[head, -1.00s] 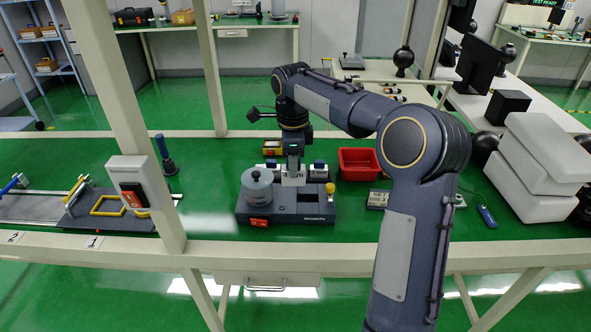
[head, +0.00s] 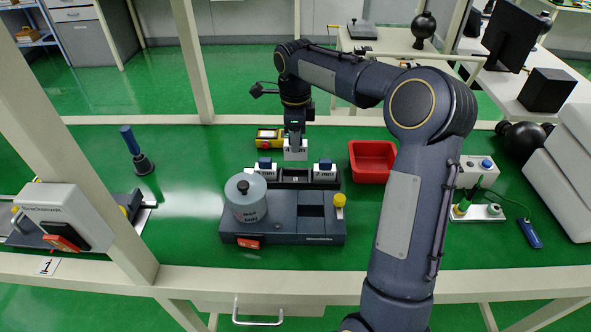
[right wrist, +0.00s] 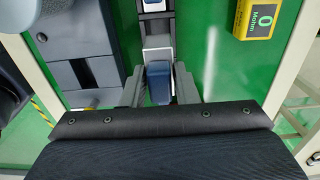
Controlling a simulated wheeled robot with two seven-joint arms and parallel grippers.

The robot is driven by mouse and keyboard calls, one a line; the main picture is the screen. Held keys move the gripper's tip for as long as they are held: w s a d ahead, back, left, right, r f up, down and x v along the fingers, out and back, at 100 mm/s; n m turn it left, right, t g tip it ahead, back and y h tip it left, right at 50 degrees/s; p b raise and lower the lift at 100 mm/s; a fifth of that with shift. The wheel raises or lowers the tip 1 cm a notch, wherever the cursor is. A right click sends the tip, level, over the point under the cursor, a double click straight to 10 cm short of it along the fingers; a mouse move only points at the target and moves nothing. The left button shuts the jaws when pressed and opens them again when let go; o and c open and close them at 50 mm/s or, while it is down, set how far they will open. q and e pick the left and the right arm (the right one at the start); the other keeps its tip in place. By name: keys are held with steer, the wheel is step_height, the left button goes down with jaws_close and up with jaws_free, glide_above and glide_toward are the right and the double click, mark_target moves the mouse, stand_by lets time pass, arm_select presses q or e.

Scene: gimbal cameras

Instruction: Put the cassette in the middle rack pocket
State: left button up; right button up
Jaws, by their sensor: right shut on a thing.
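My right gripper (head: 295,138) is shut on the white cassette (head: 296,154) with a blue grip, and the cassette hangs upright. In the head view it appears just above and behind the middle of the dark rack (head: 296,187). The rack holds a blue-topped white cassette on the left (head: 265,169) and one on the right (head: 324,170). The middle pocket (head: 296,176) between them looks dark and empty. In the right wrist view the cassette's blue grip (right wrist: 158,84) sits between my fingers. The cassette's lower end is not clearly seen against the rack. My left gripper is out of view.
A dark grey machine (head: 290,222) with a round grey weight (head: 245,199) stands in front of the rack. A red bin (head: 372,162) stands to the right, and a yellow meter (head: 270,138) lies behind left.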

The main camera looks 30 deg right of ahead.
step_height(320, 180, down, 8)
steer(key=shift+f, duration=0.1)
steer(key=shift+s, duration=0.1)
stand_by(0.3)
steer(key=o, duration=1.1)
steer(key=shift+c, duration=0.2)
